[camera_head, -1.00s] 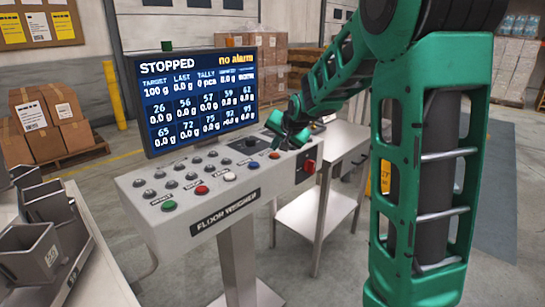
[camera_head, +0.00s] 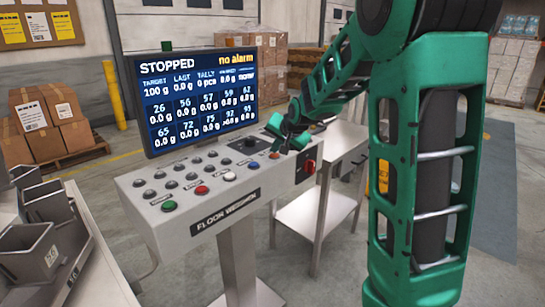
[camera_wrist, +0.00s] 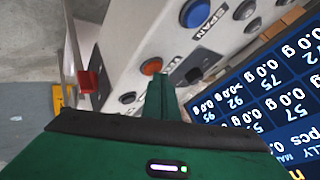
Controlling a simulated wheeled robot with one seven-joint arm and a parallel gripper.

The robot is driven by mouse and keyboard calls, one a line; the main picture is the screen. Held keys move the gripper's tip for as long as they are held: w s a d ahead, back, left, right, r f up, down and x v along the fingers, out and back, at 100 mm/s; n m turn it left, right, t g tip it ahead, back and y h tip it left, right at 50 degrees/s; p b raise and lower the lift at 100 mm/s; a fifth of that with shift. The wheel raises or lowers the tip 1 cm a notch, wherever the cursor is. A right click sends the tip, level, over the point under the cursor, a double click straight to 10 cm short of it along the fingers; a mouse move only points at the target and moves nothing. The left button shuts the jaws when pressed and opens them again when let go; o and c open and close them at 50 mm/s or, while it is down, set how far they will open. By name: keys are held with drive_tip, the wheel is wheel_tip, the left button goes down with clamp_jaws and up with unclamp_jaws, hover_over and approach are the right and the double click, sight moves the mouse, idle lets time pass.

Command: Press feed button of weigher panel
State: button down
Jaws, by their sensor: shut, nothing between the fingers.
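The weigher panel (camera_head: 215,192) is a grey sloped console marked FLOOR WEIGHER. Its front row has green (camera_head: 169,206), red (camera_head: 202,190), white (camera_head: 229,176), blue (camera_head: 254,165) and orange (camera_head: 274,155) buttons. I cannot read which one is the feed button. In the wrist view, the blue button (camera_wrist: 194,12) is labelled SPAN, and the orange button (camera_wrist: 151,66) is close to my fingertips, its label mostly hidden. My gripper (camera_head: 284,143) is shut and empty over the panel's right end; its green fingers (camera_wrist: 160,92) also show in the wrist view. Contact with a button cannot be told.
A screen (camera_head: 200,100) above the panel reads STOPPED and no alarm. A red switch (camera_head: 310,167) is on the panel's right end. A metal side table (camera_head: 330,215) stands to the right, grey bins (camera_head: 45,215) to the left. Boxes on pallets stand behind.

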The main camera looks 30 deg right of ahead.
sight(276, 156)
drive_tip(key=shift+f, duration=0.2)
drive_tip(key=shift+r, duration=0.1)
idle(0.4)
drive_tip(key=shift+r, duration=0.75)
drive_tip(key=shift+r, duration=2.5)
drive_tip(key=s+f+n+g, duration=0.2)
drive_tip(key=s+f+g, duration=0.2)
drive_tip(key=s, duration=1.8)
drive_tip(key=s+a+f+n+g+y, duration=0.1)
drive_tip(key=s+f+g, duration=0.4)
drive_tip(key=s, duration=1.7)
wheel_tip(276, 156, down, 2)
drive_tip(key=shift+a+f+n, duration=0.2)
drive_tip(key=shift+a+n, duration=0.05)
drive_tip(key=shift+n, duration=0.15)
